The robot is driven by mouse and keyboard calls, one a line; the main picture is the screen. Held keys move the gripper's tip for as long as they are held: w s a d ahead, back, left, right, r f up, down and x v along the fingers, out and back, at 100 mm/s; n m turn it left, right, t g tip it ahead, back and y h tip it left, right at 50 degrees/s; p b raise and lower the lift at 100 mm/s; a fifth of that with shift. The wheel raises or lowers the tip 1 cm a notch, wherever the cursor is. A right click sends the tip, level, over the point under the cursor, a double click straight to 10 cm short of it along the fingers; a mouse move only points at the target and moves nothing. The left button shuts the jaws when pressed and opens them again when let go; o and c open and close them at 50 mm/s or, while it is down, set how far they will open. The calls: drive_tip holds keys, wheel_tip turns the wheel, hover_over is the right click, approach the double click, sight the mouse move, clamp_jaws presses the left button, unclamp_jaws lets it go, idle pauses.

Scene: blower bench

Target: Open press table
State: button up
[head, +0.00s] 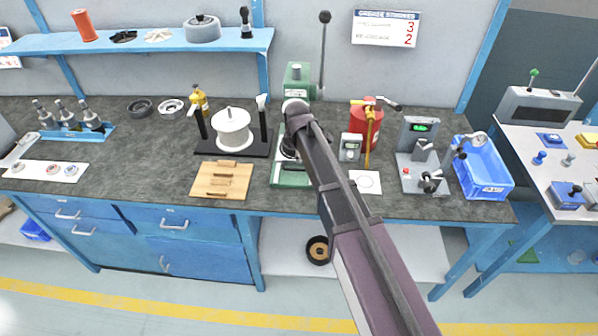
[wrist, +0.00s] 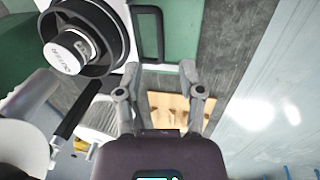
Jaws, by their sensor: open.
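The green press (head: 299,78) stands at the middle of the bench, with a tall black lever beside its column. Its low green table (head: 291,179) shows at the front, partly hidden by my arm. In the wrist view the green table (wrist: 180,28) is at the top, with a black bar handle (wrist: 149,34) on it. My gripper (wrist: 159,70) is open and empty, its fingertips just below the handle in the picture. I cannot tell the height gap between them. In the head view my arm hides the gripper.
A black round part with a white labelled cylinder (wrist: 75,50) is close at the upper left. A wooden board (head: 221,180) lies left of the press, below a white drum (head: 233,128) on a black stand. A red canister (head: 366,114) and small meter (head: 350,147) stand right.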

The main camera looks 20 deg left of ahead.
sight(299, 171)
drive_tip(key=shift+w+a+f+b, duration=0.1)
drive_tip(key=shift+w+f+b, duration=0.15)
drive_tip(key=shift+f+b, duration=1.05)
drive_tip(key=shift+w+f+b, duration=0.25)
drive_tip(key=shift+f+b, duration=0.9)
drive_tip(key=shift+f, duration=0.2)
drive_tip(key=shift+w+a+f+b, duration=0.1)
drive_tip(key=shift+w+f+b, duration=0.15)
drive_tip(key=shift+f+b, duration=1.05)
clamp_jaws()
